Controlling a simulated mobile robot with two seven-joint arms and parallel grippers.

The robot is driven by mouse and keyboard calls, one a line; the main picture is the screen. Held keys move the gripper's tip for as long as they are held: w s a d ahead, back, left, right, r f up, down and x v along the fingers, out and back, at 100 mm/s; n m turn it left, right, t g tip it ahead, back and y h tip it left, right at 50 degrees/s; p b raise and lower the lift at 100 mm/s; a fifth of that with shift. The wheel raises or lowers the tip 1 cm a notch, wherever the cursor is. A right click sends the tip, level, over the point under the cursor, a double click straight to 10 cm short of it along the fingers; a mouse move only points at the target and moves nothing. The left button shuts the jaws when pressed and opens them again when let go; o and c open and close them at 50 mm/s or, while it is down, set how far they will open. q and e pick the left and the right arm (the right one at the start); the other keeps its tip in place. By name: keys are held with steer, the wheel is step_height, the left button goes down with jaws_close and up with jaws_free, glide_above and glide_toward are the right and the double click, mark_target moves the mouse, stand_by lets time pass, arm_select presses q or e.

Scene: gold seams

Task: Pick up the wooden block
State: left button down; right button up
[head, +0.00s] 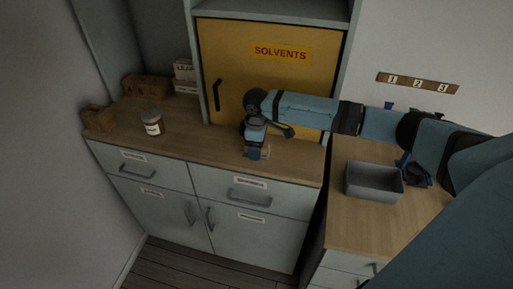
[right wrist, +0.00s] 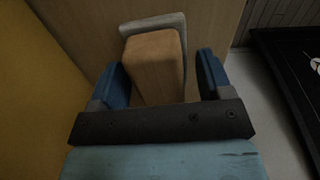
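The wooden block (right wrist: 155,62) is a tan block seen close up in the right wrist view, with a grey piece (right wrist: 152,22) along its far and right sides. My right gripper (right wrist: 162,80) has its two blue fingers on either side of the block. A gap shows between the block and the right finger; the left finger is close to it, and I cannot tell if they touch. In the head view my right gripper (head: 256,152) is low over the counter's front edge and mostly hides the block. My left gripper is not in view.
The wooden counter (head: 195,130) holds a labelled jar (head: 152,121) and brown blocks (head: 147,87) at the left. A yellow solvents cabinet (head: 240,60) stands behind. A grey bin (head: 373,182) is on the right counter (head: 350,230). Blue objects beside the bin are partly hidden by my arm.

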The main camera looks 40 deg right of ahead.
steer(key=c, duration=0.6)
steer(key=shift+c, duration=0.2)
step_height(320, 180, up, 20)
